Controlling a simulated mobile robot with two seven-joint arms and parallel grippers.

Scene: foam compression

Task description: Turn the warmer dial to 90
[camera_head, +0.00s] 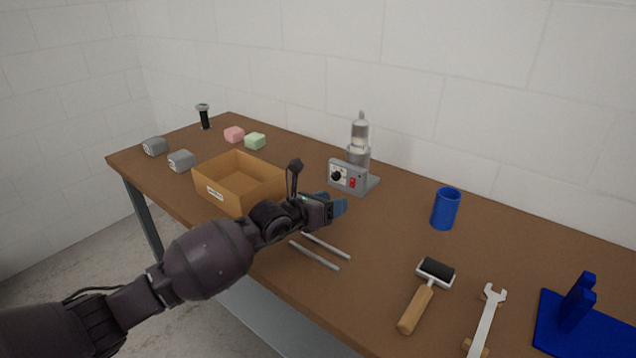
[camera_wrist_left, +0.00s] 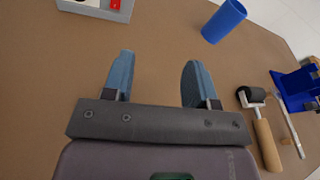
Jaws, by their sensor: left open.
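The warmer (camera_head: 347,177) is a grey box with a black dial (camera_head: 337,175) and a red switch (camera_head: 352,183) on its front. A clear bottle (camera_head: 360,135) stands on it. The dial's setting is too small to read. My left gripper (camera_head: 338,206) is open and empty over the table, in front of the warmer and apart from it. In the left wrist view its two blue fingers (camera_wrist_left: 155,80) are spread with only tabletop between them. The warmer's lower edge (camera_wrist_left: 104,10) shows at the top there, with the dial mostly cut off. My right gripper is not in view.
A cardboard box (camera_head: 232,184) stands left of my gripper. Two metal rods (camera_head: 322,250) lie in front of it. A blue cup (camera_head: 446,208), a roller (camera_head: 427,290), a wrench (camera_head: 487,318) and a blue stand (camera_head: 580,318) are to the right. Foam blocks (camera_head: 245,138) and grey weights (camera_head: 168,154) sit at the back left.

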